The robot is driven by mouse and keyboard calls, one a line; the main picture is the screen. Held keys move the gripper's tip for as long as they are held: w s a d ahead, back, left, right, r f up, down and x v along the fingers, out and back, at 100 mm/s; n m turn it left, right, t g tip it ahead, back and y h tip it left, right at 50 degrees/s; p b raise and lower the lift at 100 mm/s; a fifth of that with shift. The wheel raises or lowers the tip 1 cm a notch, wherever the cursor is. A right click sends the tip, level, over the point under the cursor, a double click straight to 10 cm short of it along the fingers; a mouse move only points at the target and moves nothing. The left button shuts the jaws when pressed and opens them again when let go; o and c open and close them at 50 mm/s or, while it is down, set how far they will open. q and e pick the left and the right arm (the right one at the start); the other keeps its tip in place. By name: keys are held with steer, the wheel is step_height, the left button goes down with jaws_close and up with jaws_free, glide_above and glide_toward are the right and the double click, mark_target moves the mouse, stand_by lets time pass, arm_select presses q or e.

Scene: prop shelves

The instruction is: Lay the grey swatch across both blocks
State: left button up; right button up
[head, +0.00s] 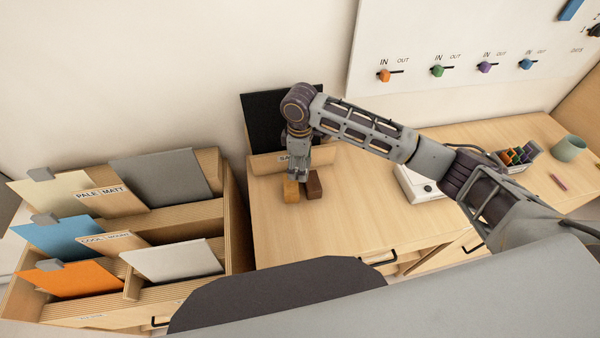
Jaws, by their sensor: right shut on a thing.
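The grey swatch (160,178) stands leaning in the back row of the wooden swatch rack at the left, apart from the blocks. Two small blocks stand close together on the wooden desk: an ochre block (291,191) and a dark brown block (314,185) to its right. My right gripper (298,178) points down from above at the blocks. It is shut on the ochre block, as far as its fingers show; they partly hide the blocks' upper parts. My left gripper is not in view.
A black board (262,120) on a labelled wooden stand (262,165) is behind the blocks. The swatch rack (235,220) also holds cream, blue, orange and white swatches. A white device (422,186), sample box and green cup (569,148) stand to the right. The desk front is clear.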

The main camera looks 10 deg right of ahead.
steer(key=shift+f+p, duration=0.3)
steer(key=shift+f, duration=2.2)
steer(key=shift+f, duration=0.4)
steer(key=o, duration=0.9)
steer(key=shift+r, duration=0.15)
steer(key=shift+r, duration=0.2)
step_height(320, 180, up, 12)
steer(key=shift+r+b, duration=0.1)
steer(key=shift+b, duration=0.7)
